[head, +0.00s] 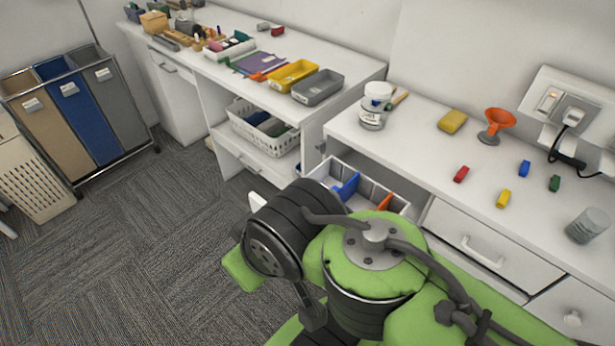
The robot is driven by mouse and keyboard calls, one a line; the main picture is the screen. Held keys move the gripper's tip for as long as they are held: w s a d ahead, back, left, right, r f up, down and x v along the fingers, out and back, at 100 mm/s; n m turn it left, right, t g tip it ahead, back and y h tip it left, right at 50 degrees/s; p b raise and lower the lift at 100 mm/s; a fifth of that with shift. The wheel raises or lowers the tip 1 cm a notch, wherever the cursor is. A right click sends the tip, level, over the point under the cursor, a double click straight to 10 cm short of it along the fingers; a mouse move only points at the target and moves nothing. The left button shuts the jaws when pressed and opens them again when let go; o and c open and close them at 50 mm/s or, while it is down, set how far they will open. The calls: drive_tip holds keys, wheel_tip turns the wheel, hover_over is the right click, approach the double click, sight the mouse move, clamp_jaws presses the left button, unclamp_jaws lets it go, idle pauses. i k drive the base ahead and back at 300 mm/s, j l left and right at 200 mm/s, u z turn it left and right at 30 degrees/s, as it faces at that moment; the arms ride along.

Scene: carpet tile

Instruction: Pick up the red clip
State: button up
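A small red clip (461,174) lies on the white desktop (400,143) at the right, left of the yellow clip (504,198). Nothing touches it. My green and black arm fills the lower middle of the head view, in front of the desk and below the red clip. My gripper itself cannot be made out in this view.
A blue clip (524,168) and a green clip (554,183) lie nearby. An orange funnel (498,121), yellow sponge (452,121), white jar (373,106) and grey cup (587,226) stand around. An open drawer (318,169) juts out below. Desktop around the red clip is clear.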

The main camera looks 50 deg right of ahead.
sight(463, 173)
drive_tip(key=k+l+z, duration=0.15)
drive_tip(key=z, duration=0.2)
drive_tip(key=k+l+z, duration=0.15)
drive_tip(key=z, duration=0.2)
drive_tip(key=k+l+z, duration=0.1)
drive_tip(key=l+z, duration=0.35)
drive_tip(key=z, duration=0.2)
drive_tip(key=l+z, duration=0.15)
drive_tip(key=z, duration=0.2)
drive_tip(key=l+z, duration=0.15)
drive_tip(key=z, duration=0.15)
drive_tip(key=j+u, duration=0.15)
drive_tip(key=u, duration=0.25)
drive_tip(key=i+j+u, duration=0.1)
drive_tip(key=u, duration=0.3)
drive_tip(key=i+j+u, duration=0.1)
drive_tip(key=u, duration=0.3)
drive_tip(key=j, duration=0.05)
